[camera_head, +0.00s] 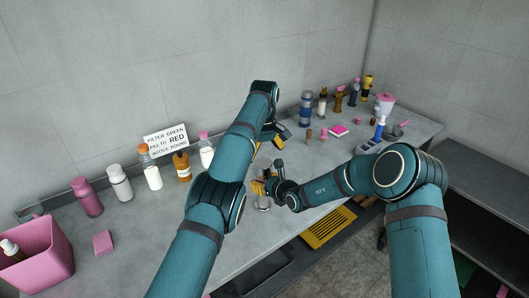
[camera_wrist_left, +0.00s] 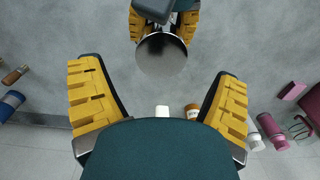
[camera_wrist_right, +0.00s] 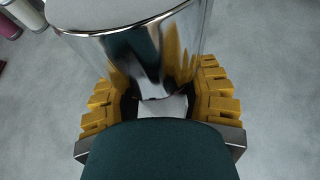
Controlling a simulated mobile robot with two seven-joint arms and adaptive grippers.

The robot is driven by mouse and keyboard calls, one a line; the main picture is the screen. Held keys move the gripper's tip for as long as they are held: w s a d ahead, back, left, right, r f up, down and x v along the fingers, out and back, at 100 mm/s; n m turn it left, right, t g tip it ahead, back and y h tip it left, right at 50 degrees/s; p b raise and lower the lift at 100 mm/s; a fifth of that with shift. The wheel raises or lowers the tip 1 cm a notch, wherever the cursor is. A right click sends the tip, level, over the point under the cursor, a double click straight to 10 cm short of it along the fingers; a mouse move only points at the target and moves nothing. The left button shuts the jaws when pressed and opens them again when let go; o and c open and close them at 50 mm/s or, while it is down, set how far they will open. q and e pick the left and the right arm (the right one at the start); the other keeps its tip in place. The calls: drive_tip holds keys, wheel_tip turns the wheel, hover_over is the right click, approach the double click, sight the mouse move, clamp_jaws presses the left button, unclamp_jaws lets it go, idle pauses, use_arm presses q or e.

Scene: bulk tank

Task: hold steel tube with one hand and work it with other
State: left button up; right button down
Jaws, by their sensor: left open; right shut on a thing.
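The steel tube (camera_wrist_right: 140,50) is a shiny, mirror-like cylinder in the right wrist view. My right gripper (camera_head: 263,187) is shut on its side, with yellow fingers on both sides of it. In the left wrist view the tube's round dark end (camera_wrist_left: 161,54) faces the camera, with the right gripper's fingers behind it. In the head view only a little of the tube (camera_head: 263,207) shows below the right gripper. My left gripper (camera_head: 273,137) is open and empty, above and apart from the tube; its spread fingers frame the tube's end in the left wrist view.
Pink, white and orange bottles (camera_head: 119,183) line the wall at left, by a sign (camera_head: 166,139). A pink bin (camera_head: 37,251) and pink block (camera_head: 103,243) are at the near left. More bottles (camera_head: 306,108) and small items stand at right.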

sight(265, 171)
use_arm(q)
drive_tip(key=shift+d, duration=0.1)
drive_tip(key=shift+f, duration=0.1)
idle(0.4)
drive_tip(key=shift+s+f, duration=0.1)
drive_tip(key=shift+f, duration=3.8)
drive_tip(key=c, duration=1.2)
drive_tip(key=m, duration=0.6)
drive_tip(key=shift+d, duration=0.1)
